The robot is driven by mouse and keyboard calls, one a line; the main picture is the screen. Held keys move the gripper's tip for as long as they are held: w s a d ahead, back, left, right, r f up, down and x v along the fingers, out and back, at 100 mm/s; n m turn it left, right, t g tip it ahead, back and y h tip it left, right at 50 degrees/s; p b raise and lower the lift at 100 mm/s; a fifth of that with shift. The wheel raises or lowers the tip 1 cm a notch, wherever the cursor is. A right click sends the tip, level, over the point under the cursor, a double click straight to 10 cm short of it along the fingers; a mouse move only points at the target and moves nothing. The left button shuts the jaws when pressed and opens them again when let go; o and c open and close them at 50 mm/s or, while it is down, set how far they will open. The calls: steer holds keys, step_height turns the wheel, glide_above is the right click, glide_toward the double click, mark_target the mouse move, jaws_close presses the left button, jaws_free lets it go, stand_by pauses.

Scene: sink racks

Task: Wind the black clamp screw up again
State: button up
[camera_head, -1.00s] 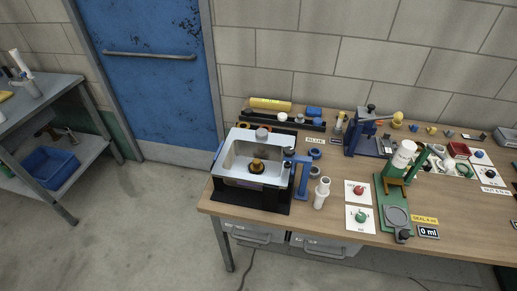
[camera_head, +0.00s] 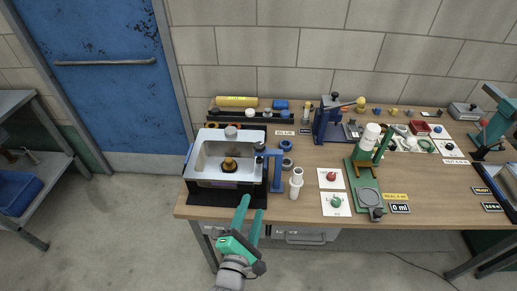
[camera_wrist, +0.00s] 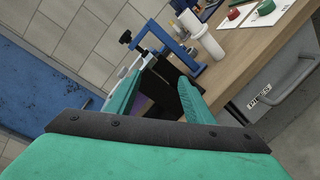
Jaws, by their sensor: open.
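The black clamp screw (camera_head: 259,147) stands at the end of the upper arm of a blue clamp (camera_head: 278,172), beside the sink's right rim. In the wrist view the black screw (camera_wrist: 126,38) shows at upper left, with the blue clamp (camera_wrist: 160,37) running right from it. The steel sink (camera_head: 205,165) sits in a black-based stand and holds a brown and black drain piece (camera_head: 230,164). My gripper (camera_head: 252,204) is open and empty, in front of the bench edge, below and nearer than the clamp. Its teal fingers also show in the wrist view (camera_wrist: 157,88).
A white pipe piece (camera_head: 296,184) stands right of the clamp. Red (camera_head: 331,177) and green (camera_head: 337,201) knobs lie on white cards further right. A green press (camera_head: 366,185) and a blue press (camera_head: 326,122) stand beyond. The floor before the bench is clear.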

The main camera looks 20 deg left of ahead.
mark_target(258, 151)
steer(key=w+a+r+n, duration=0.1)
steer(key=w+r+n, duration=0.1)
steer(key=n, duration=0.1)
steer(key=w+a+r+n, duration=0.1)
steer(key=w+r+n, duration=0.2)
steer(key=n, duration=0.1)
steer(key=w+r+n+t, duration=0.1)
steer(key=w+r+n, duration=0.1)
steer(key=r+n, duration=0.1)
steer(key=shift+w+a+r+n, duration=0.2)
steer(key=shift+w+a+n, duration=0.2)
steer(key=shift+n, duration=0.1)
steer(key=w, duration=0.6)
steer(key=w+a, duration=0.1)
steer(key=w, duration=0.2)
steer(key=shift+w, duration=0.35)
steer(key=c, duration=1.1)
steer(key=shift+o, duration=0.2)
steer(key=shift+a, duration=0.1)
